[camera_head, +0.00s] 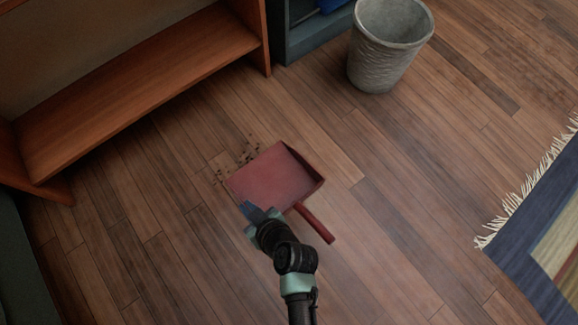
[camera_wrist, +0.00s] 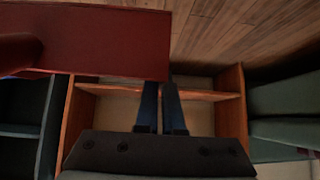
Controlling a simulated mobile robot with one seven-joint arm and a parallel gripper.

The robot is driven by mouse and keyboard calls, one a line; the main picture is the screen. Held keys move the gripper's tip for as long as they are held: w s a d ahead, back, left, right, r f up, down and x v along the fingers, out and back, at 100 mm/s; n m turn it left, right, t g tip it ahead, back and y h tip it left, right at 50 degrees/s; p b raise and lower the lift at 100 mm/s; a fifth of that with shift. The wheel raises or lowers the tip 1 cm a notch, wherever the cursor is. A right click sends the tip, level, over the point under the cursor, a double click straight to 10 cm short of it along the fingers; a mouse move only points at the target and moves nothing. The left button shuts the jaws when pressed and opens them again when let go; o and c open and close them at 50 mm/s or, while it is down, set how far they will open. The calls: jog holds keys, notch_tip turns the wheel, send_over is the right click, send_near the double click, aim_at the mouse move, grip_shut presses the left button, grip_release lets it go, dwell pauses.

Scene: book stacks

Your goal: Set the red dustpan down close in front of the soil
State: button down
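The red dustpan (camera_head: 272,178) is in the middle of the head view, its handle (camera_head: 317,224) toward the lower right and its front lip toward the soil. The soil (camera_head: 248,152) is a scatter of dark crumbs on the floor, right along that lip. My gripper (camera_head: 254,211) is at the dustpan's lower-left side wall. In the wrist view the fingers (camera_wrist: 160,100) are close together at the edge of the dustpan (camera_wrist: 110,45), seemingly pinching that wall. Whether the dustpan touches the floor cannot be told.
A wooden shelf (camera_head: 135,85) stands beyond the soil at the upper left. A grey bin (camera_head: 385,50) stands at the top, beside a dark teal cabinet (camera_head: 305,38). A fringed blue rug (camera_head: 530,235) lies at the right. The floor between is clear.

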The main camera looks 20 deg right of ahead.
jog(key=shift+h, duration=0.3)
jog(key=s+f+b, duration=0.1)
jog(key=f+b, duration=0.3)
jog(key=f, duration=0.4)
jog(key=s+d+f+b, duration=0.1)
jog(key=s+f+b, duration=0.1)
jog(key=f+b, duration=0.3)
jog(key=s+d+f+b, duration=0.1)
jog(key=f+b, duration=0.3)
jog(key=f, duration=0.7)
jog(key=shift+s+d+b, duration=0.15)
jog(key=shift+b, duration=0.25)
jog(key=shift+r, duration=0.15)
jog(key=c, duration=1.5)
grip_release()
jog(key=shift+f, duration=0.2)
jog(key=o, duration=0.5)
jog(key=shift+c, duration=0.2)
